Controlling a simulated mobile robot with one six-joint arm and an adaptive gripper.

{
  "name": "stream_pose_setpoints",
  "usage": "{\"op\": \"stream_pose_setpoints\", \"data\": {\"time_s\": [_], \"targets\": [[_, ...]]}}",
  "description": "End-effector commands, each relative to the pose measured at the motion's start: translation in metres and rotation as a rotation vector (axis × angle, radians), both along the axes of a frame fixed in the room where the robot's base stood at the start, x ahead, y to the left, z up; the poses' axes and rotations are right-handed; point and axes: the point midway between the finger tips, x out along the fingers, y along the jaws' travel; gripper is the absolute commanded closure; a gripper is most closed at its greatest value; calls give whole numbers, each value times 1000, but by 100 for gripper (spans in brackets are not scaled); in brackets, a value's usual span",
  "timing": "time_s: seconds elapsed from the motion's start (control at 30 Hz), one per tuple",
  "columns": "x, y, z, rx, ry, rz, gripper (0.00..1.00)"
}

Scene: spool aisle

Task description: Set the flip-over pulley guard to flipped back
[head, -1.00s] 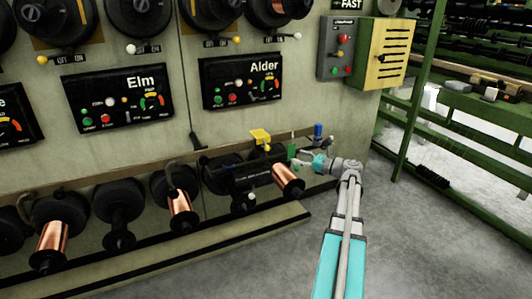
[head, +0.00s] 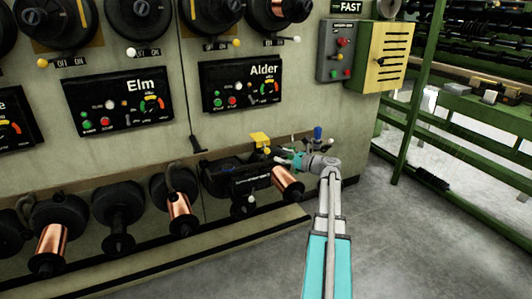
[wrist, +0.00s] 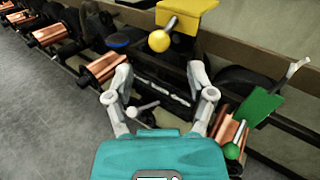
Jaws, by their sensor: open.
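Two coloured flap-like parts sit on the low machine by the Alder panel, and I cannot tell for sure which is the pulley guard. The yellow plate (head: 260,138) has a yellow ball and stands raised at the back; it shows at the top of the wrist view (wrist: 190,14). The green plate (wrist: 258,105) with a green ball (wrist: 231,151) is tilted, right of my right finger. My gripper (wrist: 160,72) is open and empty, its fingers spread over the dark machine body (wrist: 165,78). In the head view my gripper (head: 297,160) partly hides the machine's right end.
A white-balled lever (wrist: 145,107) lies between my fingers, nearer my palm. A blue knob (head: 318,132) stands behind my wrist. Copper spools (head: 287,184) line the low ledge. The control wall with the Alder panel (head: 241,83) rises behind. Floor at front right is clear.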

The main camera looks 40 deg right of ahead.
Motion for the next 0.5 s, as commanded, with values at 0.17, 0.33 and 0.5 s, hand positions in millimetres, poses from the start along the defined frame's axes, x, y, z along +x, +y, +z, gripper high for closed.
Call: {"op": "stream_pose_setpoints", "data": {"time_s": [0.17,0.33,0.5], "targets": [[27,10,0,0,0,3,30],[46,18,0,0,0,2,30],[57,22,0,0,0,0,30]]}}
